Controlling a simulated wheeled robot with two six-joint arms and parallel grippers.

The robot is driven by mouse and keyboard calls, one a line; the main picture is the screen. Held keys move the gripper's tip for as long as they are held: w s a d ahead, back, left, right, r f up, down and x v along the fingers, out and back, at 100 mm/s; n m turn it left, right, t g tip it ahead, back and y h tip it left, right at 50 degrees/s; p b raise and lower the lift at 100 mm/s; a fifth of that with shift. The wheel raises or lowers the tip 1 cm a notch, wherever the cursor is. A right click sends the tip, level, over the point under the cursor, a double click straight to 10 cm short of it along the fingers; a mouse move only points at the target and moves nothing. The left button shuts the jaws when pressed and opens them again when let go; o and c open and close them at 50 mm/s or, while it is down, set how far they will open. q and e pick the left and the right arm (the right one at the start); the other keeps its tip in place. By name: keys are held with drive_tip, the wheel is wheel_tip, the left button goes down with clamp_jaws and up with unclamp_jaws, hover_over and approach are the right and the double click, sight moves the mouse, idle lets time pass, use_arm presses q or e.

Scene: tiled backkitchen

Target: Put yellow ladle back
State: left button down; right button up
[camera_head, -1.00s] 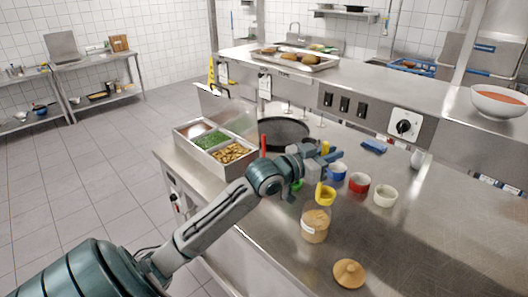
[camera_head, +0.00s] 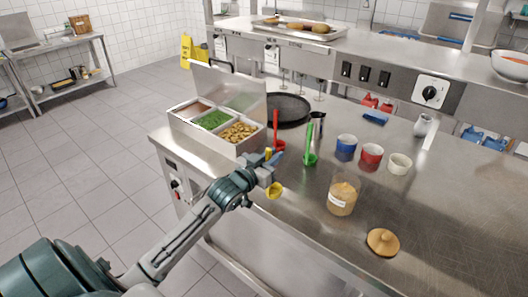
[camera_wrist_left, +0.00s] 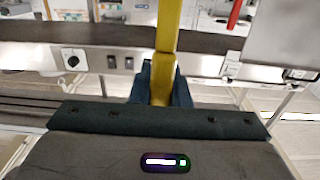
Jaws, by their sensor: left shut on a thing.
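My left gripper (camera_head: 270,170) is shut on the yellow ladle (camera_head: 274,190), near the front left edge of the steel counter. The ladle's yellow cup hangs below the fingers, and a short piece of its handle shows above them. In the left wrist view the yellow handle (camera_wrist_left: 167,35) runs upright between the dark fingers (camera_wrist_left: 160,88). A red ladle (camera_head: 277,131) and a green ladle (camera_head: 309,147) stand upright on the counter behind and to the right of the gripper. My right gripper is not in view.
A topping box (camera_head: 205,140) with an open lid stands just behind and left of the gripper. A round black pan (camera_head: 288,108) is behind it. A jar (camera_head: 342,195), a wooden lid (camera_head: 382,242) and blue, red and white cups stand right. The right counter is mostly clear.

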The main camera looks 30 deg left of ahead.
use_arm(q)
drive_tip(key=w+a+f, duration=0.4)
drive_tip(key=w+a, duration=0.2)
drive_tip(key=shift+w+a+f, duration=0.2)
drive_tip(key=shift+w+a, duration=0.15)
drive_tip(key=shift+w, duration=0.05)
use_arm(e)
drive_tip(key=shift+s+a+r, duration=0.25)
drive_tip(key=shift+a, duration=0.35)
use_arm(q)
drive_tip(key=shift+f, duration=0.2)
drive_tip(key=c, duration=1.4)
unclamp_jaws()
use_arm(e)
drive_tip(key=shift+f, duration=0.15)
use_arm(q)
drive_tip(key=shift+o, duration=0.2)
drive_tip(key=shift+r, duration=0.1)
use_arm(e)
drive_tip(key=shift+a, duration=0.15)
